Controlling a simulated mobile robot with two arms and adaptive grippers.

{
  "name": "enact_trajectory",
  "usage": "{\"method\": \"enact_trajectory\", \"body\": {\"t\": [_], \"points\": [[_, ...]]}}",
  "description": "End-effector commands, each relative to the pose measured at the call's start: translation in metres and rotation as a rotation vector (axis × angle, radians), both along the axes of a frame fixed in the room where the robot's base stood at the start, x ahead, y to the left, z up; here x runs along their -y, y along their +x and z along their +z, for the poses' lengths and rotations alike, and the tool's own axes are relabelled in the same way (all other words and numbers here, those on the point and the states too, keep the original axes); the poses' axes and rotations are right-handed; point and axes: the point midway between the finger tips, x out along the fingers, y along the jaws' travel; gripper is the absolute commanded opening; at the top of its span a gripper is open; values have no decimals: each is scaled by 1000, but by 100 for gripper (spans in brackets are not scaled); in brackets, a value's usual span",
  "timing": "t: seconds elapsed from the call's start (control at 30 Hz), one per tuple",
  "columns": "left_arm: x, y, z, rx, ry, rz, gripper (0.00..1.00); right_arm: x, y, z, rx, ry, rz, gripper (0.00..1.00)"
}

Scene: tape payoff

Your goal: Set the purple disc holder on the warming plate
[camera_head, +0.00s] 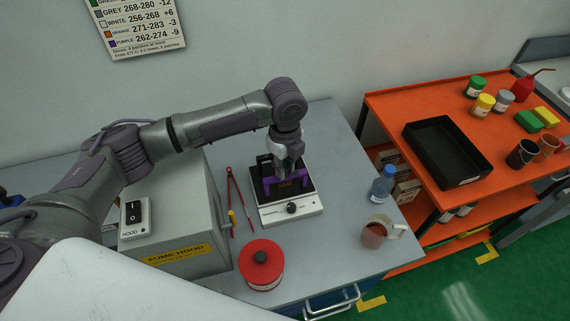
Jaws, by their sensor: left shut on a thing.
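The purple disc holder (290,184) is at the black top of the warming plate (290,211), a white unit with a dark knob on its front. My left gripper (286,168) points down over the plate and is shut on the purple disc holder. I cannot tell whether the holder touches the plate surface or hangs slightly above it. My gripper hides part of the holder's top. My right gripper is not in view.
Red-handled tongs (231,187) lie left of the plate, by the fume hood (190,225). A red lidded pot (261,267) stands in front. A water bottle (382,185) and a mug (378,233) stand right. An orange cart (390,108) holds a black tray (447,152).

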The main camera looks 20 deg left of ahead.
Motion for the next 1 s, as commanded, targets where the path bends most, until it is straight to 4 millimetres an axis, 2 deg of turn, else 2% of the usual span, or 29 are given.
{"method": "enact_trajectory", "body": {"t": [0.83, 0.87, 1.0], "points": [[0, 0, -6, 0, 0, 0, 0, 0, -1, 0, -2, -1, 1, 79], [0, 0, -6, 0, 0, 0, 26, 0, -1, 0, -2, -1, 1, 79], [0, 0, -6, 0, 0, 0, 49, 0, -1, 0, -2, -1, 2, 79]]}}
